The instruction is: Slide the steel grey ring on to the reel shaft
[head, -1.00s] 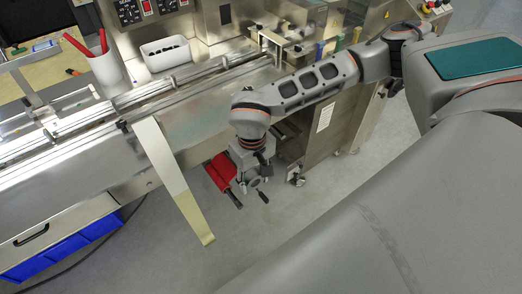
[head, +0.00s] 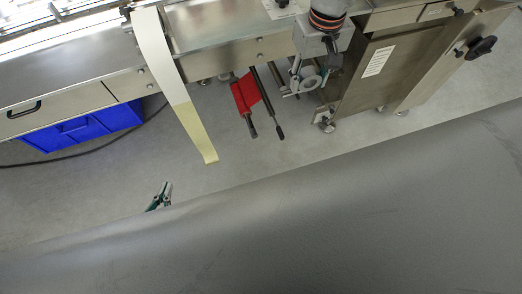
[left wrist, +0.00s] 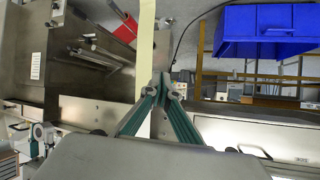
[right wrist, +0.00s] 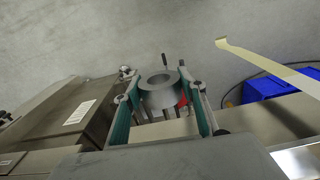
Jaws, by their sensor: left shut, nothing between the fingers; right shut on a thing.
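The steel grey ring (head: 310,83) is held in my right gripper (head: 309,80), to the right of two shafts under the machine. In the right wrist view the ring (right wrist: 160,92) sits between the fingertips, its hole visible. One shaft carries a red roll (head: 246,92). The other shaft (head: 273,112) is bare with a dark end; I cannot tell which is the reel shaft. The ring is apart from both in the head view. In the right wrist view the ring partly hides the shafts. My left gripper (head: 163,192) is shut and empty; its tips show in the left wrist view (left wrist: 164,84).
A pale film strip (head: 190,120) hangs from the machine left of the shafts. A steel cabinet (head: 365,85) stands right of the ring. A blue crate (head: 85,128) lies under the machine at left. The floor in front is clear.

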